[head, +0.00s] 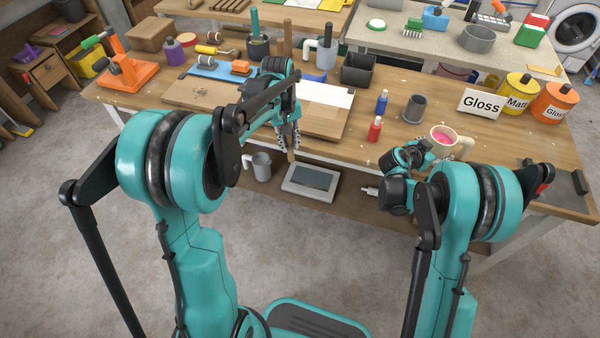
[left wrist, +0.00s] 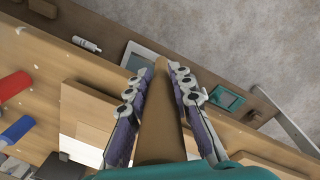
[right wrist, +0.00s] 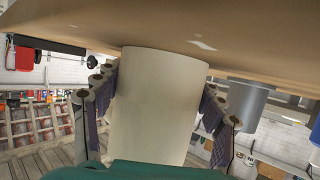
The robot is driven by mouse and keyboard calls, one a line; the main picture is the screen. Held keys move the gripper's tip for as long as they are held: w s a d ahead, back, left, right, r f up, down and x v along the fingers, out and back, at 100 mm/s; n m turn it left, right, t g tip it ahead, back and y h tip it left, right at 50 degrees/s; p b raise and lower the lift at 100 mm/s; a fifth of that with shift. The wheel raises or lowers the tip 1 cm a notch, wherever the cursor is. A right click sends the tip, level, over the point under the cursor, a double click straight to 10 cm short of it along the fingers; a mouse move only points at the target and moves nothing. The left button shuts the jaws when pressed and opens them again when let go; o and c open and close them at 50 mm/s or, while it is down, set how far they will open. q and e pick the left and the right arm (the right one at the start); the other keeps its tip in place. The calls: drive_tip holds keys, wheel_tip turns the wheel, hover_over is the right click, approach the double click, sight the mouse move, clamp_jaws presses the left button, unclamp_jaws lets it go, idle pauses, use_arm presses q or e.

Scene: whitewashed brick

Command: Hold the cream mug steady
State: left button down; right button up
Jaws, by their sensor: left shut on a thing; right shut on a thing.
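The cream mug (head: 445,142) stands upright near the front edge of the workbench in the head view, with pink contents showing inside its rim. My right gripper (head: 428,149) is shut on it from the left side. In the right wrist view, the mug's pale wall (right wrist: 160,105) fills the space between the two fingers. My left gripper (head: 289,136) is shut on a brown wooden piece (left wrist: 160,120), which looks like a handle or stick. Its lower end (head: 291,156) points down past the bench's front edge. What is at its other end is hidden.
A red bottle (head: 375,129), a blue bottle (head: 382,102) and a grey cup (head: 415,108) stand left of the mug. A grey mug (head: 260,167) sits on the lower shelf.

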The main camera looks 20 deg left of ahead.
use_arm(q)
drive_tip(key=w+a+r+n, duration=0.2)
drive_tip(key=w+r+n, duration=0.35)
drive_tip(key=r, duration=0.25)
drive_tip(key=w+d+r+n+t, duration=0.15)
drive_tip(key=w+d+r, duration=0.25)
drive_tip(key=w+d, duration=0.55)
drive_tip(key=s+d+r+n+t, duration=0.1)
drive_tip(key=d+r, duration=0.2)
drive_tip(key=d, duration=1.5)
drive_tip(key=d+r+n+t, duration=0.15)
drive_tip(key=d+r, duration=0.25)
drive_tip(key=d, duration=1.5)
hover_over(449, 147)
drive_tip(key=a, duration=0.1)
wheel_tip(449, 147, down, 11)
drive_tip(key=shift+w+f+g, duration=0.2)
drive_tip(key=shift+w+g, duration=0.05)
drive_tip(key=shift+g, duration=0.05)
drive_tip(key=shift+s, duration=0.1)
